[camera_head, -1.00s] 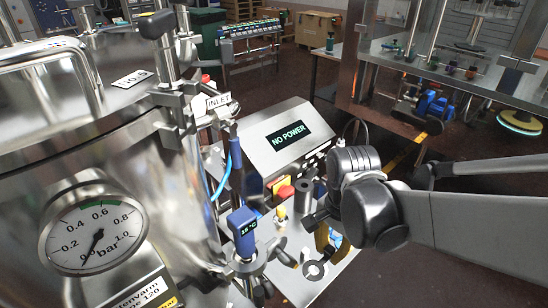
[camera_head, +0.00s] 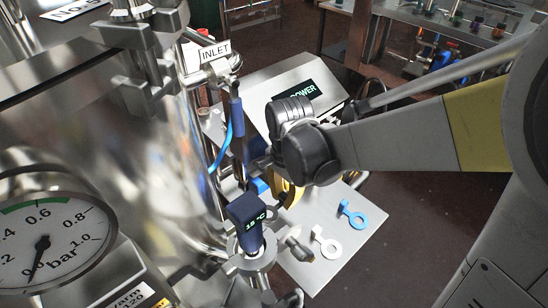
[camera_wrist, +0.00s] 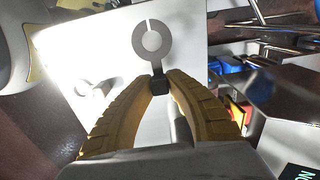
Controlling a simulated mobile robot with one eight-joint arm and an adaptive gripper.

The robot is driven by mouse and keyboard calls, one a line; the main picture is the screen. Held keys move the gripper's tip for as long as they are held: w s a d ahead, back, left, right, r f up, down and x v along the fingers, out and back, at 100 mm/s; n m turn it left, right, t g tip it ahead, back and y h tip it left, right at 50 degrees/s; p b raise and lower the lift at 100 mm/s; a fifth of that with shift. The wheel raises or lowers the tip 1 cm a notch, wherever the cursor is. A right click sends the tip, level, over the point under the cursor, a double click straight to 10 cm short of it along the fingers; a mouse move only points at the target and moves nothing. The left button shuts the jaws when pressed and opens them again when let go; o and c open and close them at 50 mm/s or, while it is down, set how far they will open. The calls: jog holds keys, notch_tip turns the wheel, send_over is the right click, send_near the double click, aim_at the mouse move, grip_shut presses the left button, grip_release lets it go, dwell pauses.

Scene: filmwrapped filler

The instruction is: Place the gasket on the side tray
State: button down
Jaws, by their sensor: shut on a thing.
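My gripper (camera_wrist: 158,84) has yellow fingers, shut on the black tab of a flat dark grey gasket. The gasket (camera_wrist: 136,41), a split ring, extends beyond the fingertips in the wrist view, over a pale surface. I cannot tell whether it touches that surface. The side tray (camera_head: 318,279) is a pale plate at lower centre. A blue ring with a tab (camera_head: 351,215) and a white one (camera_head: 327,244) lie on it.
The steel vessel (camera_head: 150,190) with a pressure gauge (camera_head: 40,245) fills the left. A thermometer head (camera_head: 245,211) stands close to my gripper. A display box (camera_head: 285,80) is behind. The tray's right part has bare room around the rings.

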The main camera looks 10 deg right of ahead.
aim_at(283, 211)
jog(key=shift+w+f+b, duration=0.1)
jog(key=shift+f+b, duration=0.9)
jog(key=shift+f, duration=1)
jog(key=shift+f, duration=0.15)
jog(key=c, duration=1.4)
grip_release()
